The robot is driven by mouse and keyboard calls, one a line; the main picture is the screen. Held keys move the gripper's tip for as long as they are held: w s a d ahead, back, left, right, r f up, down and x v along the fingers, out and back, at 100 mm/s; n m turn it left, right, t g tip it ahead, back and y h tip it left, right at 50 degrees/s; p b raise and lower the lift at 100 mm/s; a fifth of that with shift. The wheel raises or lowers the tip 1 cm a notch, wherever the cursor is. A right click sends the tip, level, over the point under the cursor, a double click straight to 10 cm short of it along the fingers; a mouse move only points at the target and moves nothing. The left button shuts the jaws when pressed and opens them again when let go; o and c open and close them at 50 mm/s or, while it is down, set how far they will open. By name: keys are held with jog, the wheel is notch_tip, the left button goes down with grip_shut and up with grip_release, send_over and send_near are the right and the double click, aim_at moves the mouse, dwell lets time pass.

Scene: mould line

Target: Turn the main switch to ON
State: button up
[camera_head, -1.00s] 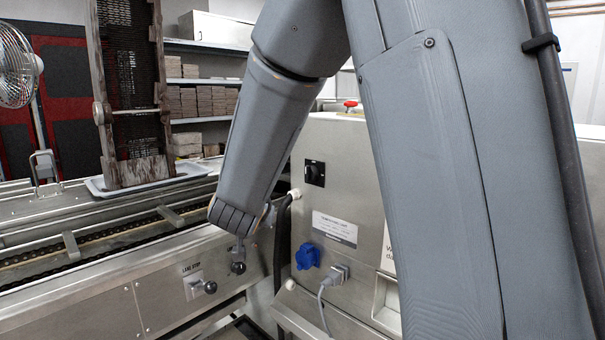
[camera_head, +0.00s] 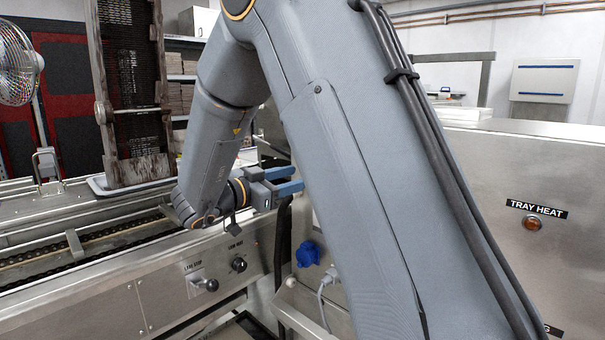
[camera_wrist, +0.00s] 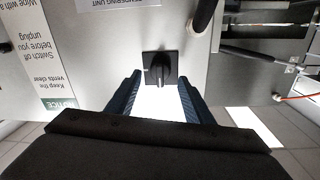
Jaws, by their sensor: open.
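The main switch (camera_wrist: 160,68) is a black rotary switch on a square black plate, set in a steel panel. In the wrist view its handle stands roughly upright. My gripper (camera_wrist: 161,79) is open, with its two dark ridged fingers on either side of the switch in that view. Whether the fingertips reach the handle I cannot tell. In the head view my gripper (camera_head: 297,179) points right toward the cabinet, and my arm hides the switch there.
A blue socket (camera_head: 308,254) and a plugged grey cable sit low on the cabinet. A LINE STOP lever (camera_head: 205,286) and a black knob (camera_head: 239,265) are on the conveyor front. A TRAY HEAT lamp (camera_head: 531,223) is at the right. A dark hose (camera_wrist: 204,15) runs near the switch.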

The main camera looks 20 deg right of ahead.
jog(key=x, duration=0.3)
jog(key=shift+d, duration=0.1)
jog(key=shift+c, duration=0.2)
jog(key=c, duration=1)
